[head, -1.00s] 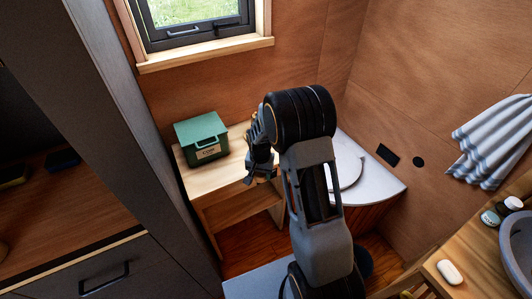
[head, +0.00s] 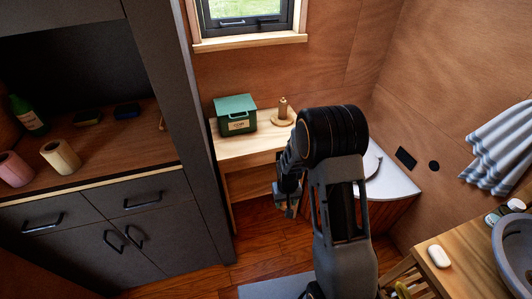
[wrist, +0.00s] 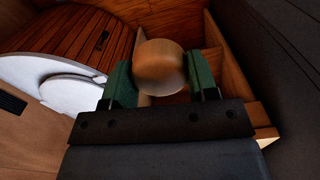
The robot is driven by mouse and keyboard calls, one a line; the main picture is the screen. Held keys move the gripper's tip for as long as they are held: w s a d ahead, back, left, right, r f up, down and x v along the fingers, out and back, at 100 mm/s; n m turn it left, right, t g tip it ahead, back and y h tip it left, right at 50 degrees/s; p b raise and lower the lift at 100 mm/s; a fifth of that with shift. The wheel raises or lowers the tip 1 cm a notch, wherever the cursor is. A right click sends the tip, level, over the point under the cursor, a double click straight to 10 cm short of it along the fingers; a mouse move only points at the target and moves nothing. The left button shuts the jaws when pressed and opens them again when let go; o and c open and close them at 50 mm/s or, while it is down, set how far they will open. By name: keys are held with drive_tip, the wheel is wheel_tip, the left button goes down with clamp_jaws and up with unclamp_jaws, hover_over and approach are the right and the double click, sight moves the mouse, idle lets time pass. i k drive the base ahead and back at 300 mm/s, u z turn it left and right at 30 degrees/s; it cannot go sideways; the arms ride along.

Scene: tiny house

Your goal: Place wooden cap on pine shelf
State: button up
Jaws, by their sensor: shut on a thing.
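The wooden cap (wrist: 158,67) is a round, light-brown piece between the green fingers of my gripper (wrist: 161,88) in the wrist view. My gripper is shut on it. In the head view my gripper (head: 287,200) hangs in front of the right side of the pine shelf, below the level of its top. The cap cannot be made out clearly there. The pine shelf (head: 245,146) is a low, light wooden unit under the window. Its open lower space is partly visible, and my arm hides its right end.
A green lidded box (head: 236,117) stands on the shelf's top left, and a wooden peg on a round base (head: 283,113) at its back right. A white toilet (head: 385,178) is to the right. A tall grey cabinet (head: 165,110) borders the shelf's left. Floor is clear in front.

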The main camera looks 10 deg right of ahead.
sight(264, 141)
drive_tip(key=k, duration=1.25)
drive_tip(key=z, duration=0.35)
drive_tip(key=i, duration=1.85)
drive_tip(key=u, duration=1.2)
